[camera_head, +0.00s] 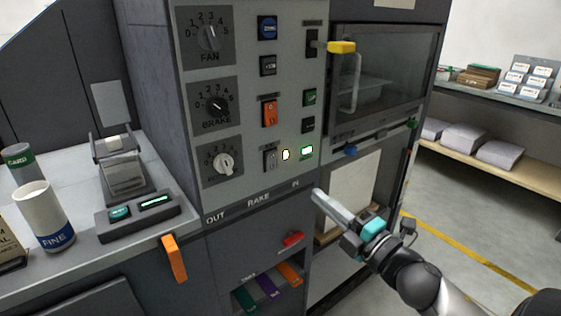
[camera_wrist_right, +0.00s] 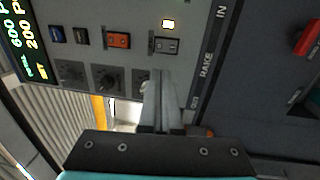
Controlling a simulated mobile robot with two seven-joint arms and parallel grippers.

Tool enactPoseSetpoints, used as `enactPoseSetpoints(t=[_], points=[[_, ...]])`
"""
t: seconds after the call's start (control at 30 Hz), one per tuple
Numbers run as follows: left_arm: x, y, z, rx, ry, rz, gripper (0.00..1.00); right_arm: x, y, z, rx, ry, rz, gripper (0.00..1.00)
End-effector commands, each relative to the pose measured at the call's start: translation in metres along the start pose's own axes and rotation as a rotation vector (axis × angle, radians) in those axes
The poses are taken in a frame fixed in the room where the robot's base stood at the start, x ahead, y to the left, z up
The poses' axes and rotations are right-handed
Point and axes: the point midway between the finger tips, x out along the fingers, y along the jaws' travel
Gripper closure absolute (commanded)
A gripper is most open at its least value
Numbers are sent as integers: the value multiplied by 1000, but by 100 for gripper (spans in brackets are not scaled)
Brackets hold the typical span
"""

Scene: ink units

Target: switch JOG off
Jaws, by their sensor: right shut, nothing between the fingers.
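The control panel (camera_head: 247,140) carries several rockers and buttons, whose small labels I cannot read, so I cannot tell which is JOG. A grey rocker (camera_head: 270,160) sits low on it, with a lit yellowish lamp (camera_head: 285,155) just to its right. The rocker (camera_wrist_right: 167,45) and lamp (camera_wrist_right: 168,24) also show in the right wrist view. An orange rocker (camera_head: 269,112) is above the grey one. My right gripper (camera_head: 317,196) is shut and empty, below and right of the grey rocker in the head view. Its fingers (camera_wrist_right: 160,82) also show in the right wrist view. My left gripper is out of view.
Knobs marked FAN (camera_head: 209,38) and BRAKE (camera_head: 216,105) and a third knob (camera_head: 222,163) line the panel's left side. A yellow-tipped lever (camera_head: 341,47) sticks out at upper right. An orange handle (camera_head: 174,258) hangs at the counter edge.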

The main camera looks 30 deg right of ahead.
Motion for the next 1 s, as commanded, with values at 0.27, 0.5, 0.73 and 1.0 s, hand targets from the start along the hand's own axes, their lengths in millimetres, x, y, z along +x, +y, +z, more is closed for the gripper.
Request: enactPoseSetpoints(t=[0.27,0.5,0.73,1.0], points=[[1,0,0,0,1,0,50,7,0,0,2,1,1,100],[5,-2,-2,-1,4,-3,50,37,0,0,0,2,2,100],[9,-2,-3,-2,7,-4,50,67,0,0,2,0,2,100],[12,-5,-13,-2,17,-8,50,100,0,0,1,0,2,100]])
